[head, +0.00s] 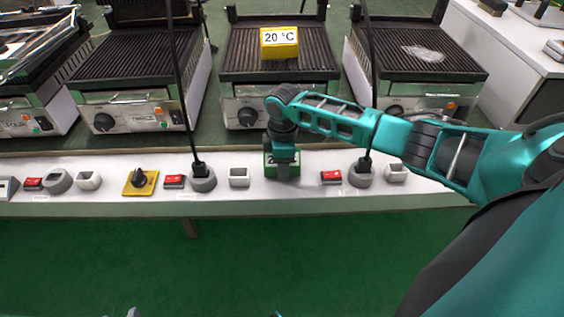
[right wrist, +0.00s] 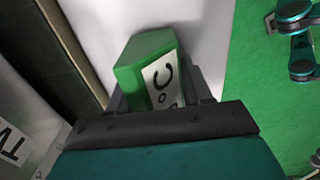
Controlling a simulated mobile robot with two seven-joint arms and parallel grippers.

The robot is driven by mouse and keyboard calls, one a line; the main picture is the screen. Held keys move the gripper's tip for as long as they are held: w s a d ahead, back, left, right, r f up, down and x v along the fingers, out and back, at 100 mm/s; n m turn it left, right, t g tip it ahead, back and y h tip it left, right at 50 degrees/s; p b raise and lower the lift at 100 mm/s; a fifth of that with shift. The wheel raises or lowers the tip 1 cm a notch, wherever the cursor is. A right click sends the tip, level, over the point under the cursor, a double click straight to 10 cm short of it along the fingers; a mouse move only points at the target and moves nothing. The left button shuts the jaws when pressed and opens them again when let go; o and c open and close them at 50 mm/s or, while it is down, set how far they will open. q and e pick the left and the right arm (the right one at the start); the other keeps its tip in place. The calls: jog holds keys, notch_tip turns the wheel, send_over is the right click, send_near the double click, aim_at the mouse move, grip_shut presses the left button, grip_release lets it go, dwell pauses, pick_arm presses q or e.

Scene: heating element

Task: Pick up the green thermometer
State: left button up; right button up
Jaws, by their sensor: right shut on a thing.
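The green thermometer (head: 268,162) is a small green block with a white label, at the white counter strip in the middle of the head view. My right gripper (head: 283,168) reaches down over it and hides most of it. In the right wrist view the green thermometer (right wrist: 148,58) sits between the fingers, its label showing "°C". The right gripper (right wrist: 157,100) is shut on it. I cannot tell whether its base still touches the counter. My left gripper cannot be made out.
A yellow "20 °C" block (head: 279,43) stands on the middle grill (head: 300,65). Red switches (head: 331,177), grey posts (head: 203,180) with upright black rods, white sockets (head: 238,177) and a yellow-plated knob (head: 140,181) line the counter (head: 110,197). The green floor (head: 230,260) in front is mostly clear.

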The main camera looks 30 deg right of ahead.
jog(key=c, duration=0.5)
